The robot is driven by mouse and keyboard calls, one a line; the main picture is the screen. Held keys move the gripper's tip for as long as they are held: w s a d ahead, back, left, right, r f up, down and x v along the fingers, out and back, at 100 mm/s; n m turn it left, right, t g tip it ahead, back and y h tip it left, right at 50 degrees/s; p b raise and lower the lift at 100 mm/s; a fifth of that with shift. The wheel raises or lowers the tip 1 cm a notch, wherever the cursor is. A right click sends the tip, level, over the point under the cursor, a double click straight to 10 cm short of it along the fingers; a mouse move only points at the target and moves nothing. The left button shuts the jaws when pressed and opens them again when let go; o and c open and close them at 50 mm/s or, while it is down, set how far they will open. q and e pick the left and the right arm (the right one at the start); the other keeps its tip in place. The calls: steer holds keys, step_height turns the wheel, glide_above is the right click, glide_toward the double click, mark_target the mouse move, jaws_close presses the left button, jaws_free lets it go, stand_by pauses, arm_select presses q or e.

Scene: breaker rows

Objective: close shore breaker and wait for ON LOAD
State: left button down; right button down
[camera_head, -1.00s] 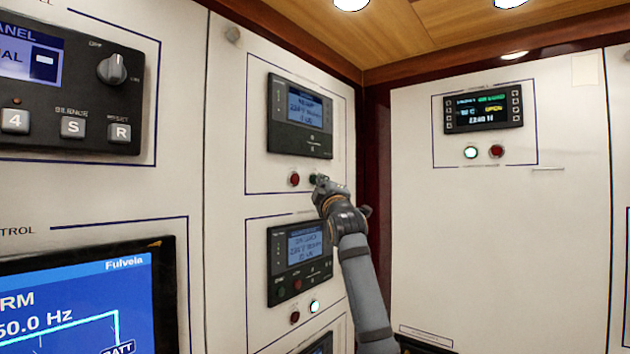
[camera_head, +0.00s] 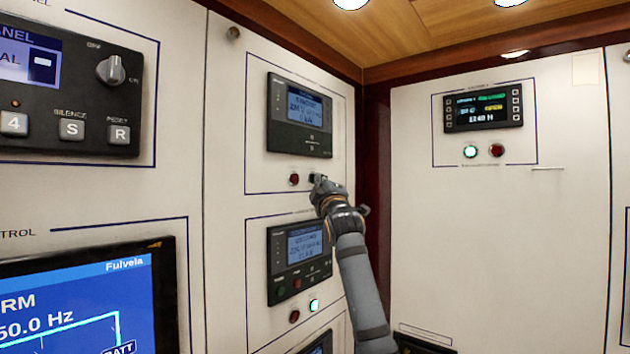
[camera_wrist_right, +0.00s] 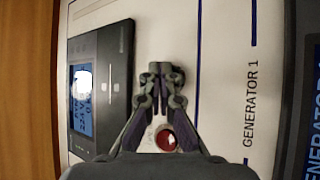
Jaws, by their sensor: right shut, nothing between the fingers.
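The upper breaker panel (camera_head: 299,117) is on the left-hand wall, with a lit blue screen whose small text I cannot read. Below it are a red button (camera_head: 294,179) and a second button, mostly hidden behind my right gripper (camera_head: 318,180). The gripper is shut and empty, its tips at that second button; I cannot tell whether they touch it. In the right wrist view the shut fingertips (camera_wrist_right: 160,72) are over the wall beside the red button (camera_wrist_right: 166,139). The panel (camera_wrist_right: 100,90) is at left there, glare on its screen. My left gripper is not in view.
The panel below (camera_head: 297,259) has a red button and a lit button (camera_head: 314,305); the label GENERATOR 1 (camera_wrist_right: 251,103) is beneath the upper buttons. A small display (camera_head: 483,107) is on the right-hand wall. A large screen (camera_head: 80,310) is at lower left.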

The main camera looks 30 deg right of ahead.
steer(key=shift+s+d+b, duration=0.2)
steer(key=shift+s+b, duration=0.1)
steer(key=shift+s, duration=0.35)
steer(key=shift+f, duration=0.1)
steer(key=s, duration=0.1)
steer(key=s+d+b, duration=0.1)
steer(key=s, duration=0.1)
steer(key=s+d+b, duration=0.1)
steer(key=shift+s, duration=0.3)
stand_by(0.5)
